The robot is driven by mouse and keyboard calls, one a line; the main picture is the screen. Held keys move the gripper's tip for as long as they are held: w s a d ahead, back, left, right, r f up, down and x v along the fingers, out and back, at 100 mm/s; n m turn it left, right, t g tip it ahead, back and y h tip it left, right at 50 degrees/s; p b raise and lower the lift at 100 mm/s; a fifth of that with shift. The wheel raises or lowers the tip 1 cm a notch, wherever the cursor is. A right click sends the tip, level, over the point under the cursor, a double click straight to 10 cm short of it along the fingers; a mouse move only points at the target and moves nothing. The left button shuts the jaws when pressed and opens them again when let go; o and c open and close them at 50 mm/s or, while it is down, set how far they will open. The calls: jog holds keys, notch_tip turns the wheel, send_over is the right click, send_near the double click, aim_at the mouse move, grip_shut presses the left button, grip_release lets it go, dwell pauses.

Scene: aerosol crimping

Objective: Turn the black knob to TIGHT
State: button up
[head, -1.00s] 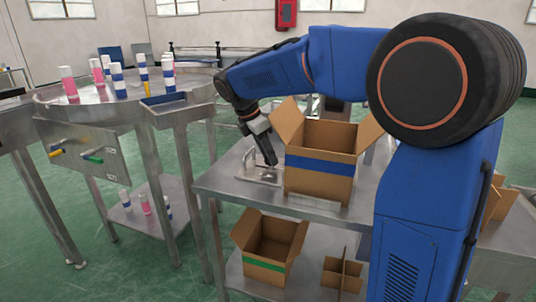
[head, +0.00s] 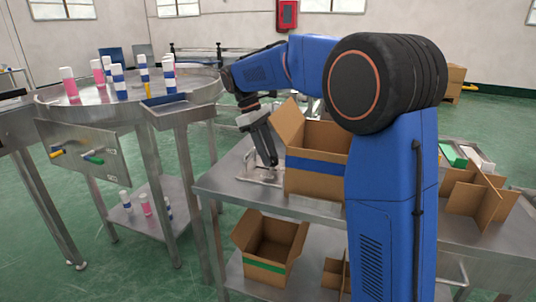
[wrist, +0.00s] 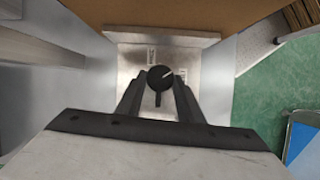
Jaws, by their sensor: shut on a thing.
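The black knob (wrist: 160,74) sits on a metal plate (wrist: 130,65) in the wrist view. A white line on its round top points up and to the right, and a dark bar extends down from it. My gripper (wrist: 160,92) is shut on the knob, with one finger on each side. In the head view my gripper (head: 272,160) reaches down to the plate (head: 250,168) on the metal table, and the knob is mostly hidden by the fingers.
An open cardboard box (head: 318,180) with a blue band stands close to the right of my gripper. A green-banded box (head: 268,270) is on the shelf below. A round metal table (head: 100,105) with several cans stands at the left.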

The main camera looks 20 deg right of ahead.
jog(key=m, duration=0.2)
jog(key=m+y, duration=0.1)
jog(key=m, duration=0.1)
jog(key=m+g+y, duration=0.1)
jog(key=m, duration=0.1)
jog(key=shift+w+d+m, duration=0.2)
jog(key=shift+d+m, duration=0.1)
jog(key=shift+d, duration=0.05)
dwell(0.5)
jog(key=o, duration=1.1)
jog(key=shift+c, duration=0.2)
jog(key=v, duration=1.2)
jog(key=shift+w, duration=0.2)
jog(key=shift+d, duration=0.1)
